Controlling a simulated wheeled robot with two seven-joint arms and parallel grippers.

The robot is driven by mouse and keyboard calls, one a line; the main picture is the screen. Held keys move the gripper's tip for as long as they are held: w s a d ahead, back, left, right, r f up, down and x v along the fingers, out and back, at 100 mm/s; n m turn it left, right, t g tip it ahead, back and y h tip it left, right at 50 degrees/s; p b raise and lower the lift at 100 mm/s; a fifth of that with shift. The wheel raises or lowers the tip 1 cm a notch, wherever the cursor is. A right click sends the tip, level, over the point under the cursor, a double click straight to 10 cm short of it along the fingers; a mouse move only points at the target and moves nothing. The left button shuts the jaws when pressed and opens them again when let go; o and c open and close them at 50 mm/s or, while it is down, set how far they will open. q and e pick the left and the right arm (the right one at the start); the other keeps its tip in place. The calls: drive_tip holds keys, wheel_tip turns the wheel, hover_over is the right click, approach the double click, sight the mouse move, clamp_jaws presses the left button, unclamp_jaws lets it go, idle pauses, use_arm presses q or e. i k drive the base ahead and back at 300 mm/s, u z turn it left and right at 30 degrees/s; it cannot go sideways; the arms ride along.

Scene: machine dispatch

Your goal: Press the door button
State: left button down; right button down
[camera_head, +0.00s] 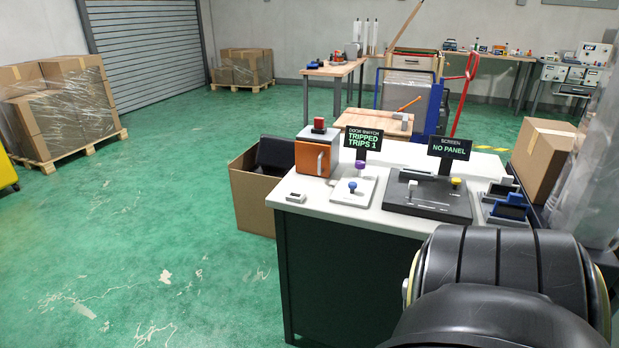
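An orange box (309,159) with a door-like front and handle stands on the white-topped bench (300,212), with a red knob or button (319,124) on top. Beside it is a white panel (341,199) with a blue knob (352,186) and a purple knob (360,165). A black sign (363,139) behind it reads "DOOR SWITCH TRIPPED TRIPS 1". I cannot tell which of these is the door button. A black arm link of mine fills the lower right. Neither gripper is in view.
A dark device (428,206) with white and yellow knobs sits under a "NO PANEL" sign (449,148). Blue trays (508,212) and a carton (541,152) are at the right. An open cardboard box (250,205) stands left of the bench.

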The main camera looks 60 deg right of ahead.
sight(352, 184)
drive_tip(key=z, duration=0.5)
drive_tip(key=i, duration=2.15)
drive_tip(key=z, duration=1.7)
drive_tip(key=i, duration=0.9)
drive_tip(key=z, duration=1.1)
drive_tip(key=i, duration=0.2)
drive_tip(key=z, duration=0.35)
